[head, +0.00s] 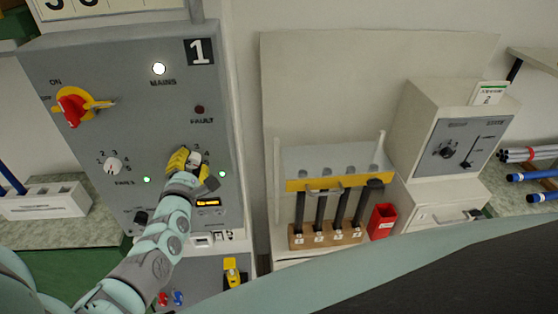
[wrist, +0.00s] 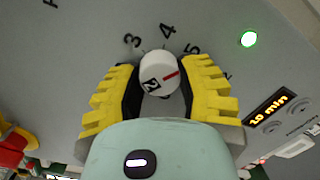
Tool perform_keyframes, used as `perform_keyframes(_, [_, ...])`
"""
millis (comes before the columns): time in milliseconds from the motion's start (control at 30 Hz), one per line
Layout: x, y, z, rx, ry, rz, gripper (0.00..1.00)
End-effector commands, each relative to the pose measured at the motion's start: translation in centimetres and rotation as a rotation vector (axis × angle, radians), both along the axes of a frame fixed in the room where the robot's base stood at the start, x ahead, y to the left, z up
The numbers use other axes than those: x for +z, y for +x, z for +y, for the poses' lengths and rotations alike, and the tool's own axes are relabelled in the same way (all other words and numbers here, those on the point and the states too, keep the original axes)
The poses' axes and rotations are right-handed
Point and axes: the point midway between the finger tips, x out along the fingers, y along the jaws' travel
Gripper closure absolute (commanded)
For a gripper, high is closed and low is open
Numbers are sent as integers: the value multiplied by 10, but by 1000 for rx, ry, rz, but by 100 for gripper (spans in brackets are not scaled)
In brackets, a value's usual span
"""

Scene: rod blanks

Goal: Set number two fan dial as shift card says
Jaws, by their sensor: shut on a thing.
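My gripper (head: 190,162) is shut on a white dial on the grey panel (head: 110,60). In the wrist view the yellow-padded fingers (wrist: 160,88) stand on both sides of this dial (wrist: 157,72). The dial face carries a "2" and a red mark. The red mark points right and slightly up, towards the side of the printed 5; the exact setting is hard to tell. Numbers 3, 4 and 5 show around it. Another white dial (head: 112,165) with printed numbers sits to the left. I cannot pick out a readable shift card.
To the right stand a tool rack (head: 325,185), a red bin (head: 381,221) and a cabinet (head: 420,100) with a small card (head: 489,93).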

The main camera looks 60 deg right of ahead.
Motion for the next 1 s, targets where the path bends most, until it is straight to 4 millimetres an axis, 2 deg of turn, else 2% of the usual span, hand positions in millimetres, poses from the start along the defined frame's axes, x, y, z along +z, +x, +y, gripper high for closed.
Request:
perform_keyframes(667, [-2, 1, 1, 3, -47, 54, 100])
perform_keyframes(1000, [-7, 1, 1, 4, -177, 211, 100])
